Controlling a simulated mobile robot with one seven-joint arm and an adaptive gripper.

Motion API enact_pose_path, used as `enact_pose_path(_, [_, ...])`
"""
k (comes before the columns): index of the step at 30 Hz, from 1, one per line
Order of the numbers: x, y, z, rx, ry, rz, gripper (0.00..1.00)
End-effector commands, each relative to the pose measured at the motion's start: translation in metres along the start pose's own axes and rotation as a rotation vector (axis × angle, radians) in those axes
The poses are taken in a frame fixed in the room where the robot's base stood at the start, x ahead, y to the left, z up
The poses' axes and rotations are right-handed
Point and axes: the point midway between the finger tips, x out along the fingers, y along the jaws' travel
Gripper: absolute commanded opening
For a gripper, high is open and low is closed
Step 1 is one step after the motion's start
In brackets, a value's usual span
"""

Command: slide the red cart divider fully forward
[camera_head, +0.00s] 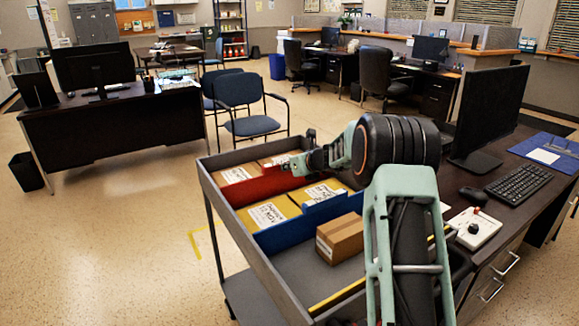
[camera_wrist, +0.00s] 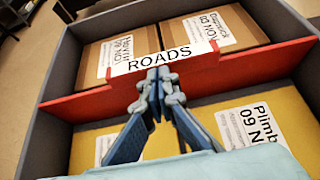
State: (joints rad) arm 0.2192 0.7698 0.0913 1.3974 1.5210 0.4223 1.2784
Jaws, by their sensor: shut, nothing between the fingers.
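The red divider (camera_head: 250,187) stands upright across the grey cart tray (camera_head: 240,240), towards its far end. In the wrist view the red divider (camera_wrist: 88,103) spans the tray wall to wall and bears a white ROADS label. My gripper (camera_head: 299,165) is shut and empty, at the divider's right part in the head view. In the wrist view my gripper (camera_wrist: 158,76) has its fingertips together at the label's lower edge, on the yellow-box side. Whether they touch the divider cannot be told.
Brown boxes (camera_wrist: 116,50) lie beyond the red divider; yellow boxes (camera_head: 267,215) lie on its near side. A blue divider (camera_head: 288,234) and a loose brown box (camera_head: 340,236) follow nearer. A dark desk with a monitor (camera_head: 490,110) stands close on the right.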

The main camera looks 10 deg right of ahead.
Motion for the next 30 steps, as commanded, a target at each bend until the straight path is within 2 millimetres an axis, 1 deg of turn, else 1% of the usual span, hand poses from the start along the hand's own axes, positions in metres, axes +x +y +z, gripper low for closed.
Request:
enact_pose_path(1, [0.005,0.002,0.01,0.0,0.0,0.003,0.0])
enact_pose_path(4, [0.017,0.001,0.018,0.0,0.0,0.002,0.0])
enact_pose_path(9, [0.035,0.001,0.028,0.001,0.0,0.002,0.0])
enact_pose_path(13, [0.044,0.001,0.03,0.0,-0.001,0.001,0.0])
enact_pose_path(19, [0.05,0.001,0.031,0.0,-0.003,0.0,0.0])
enact_pose_path(30, [0.049,0.001,0.033,0.0,-0.007,0.0,0.0])
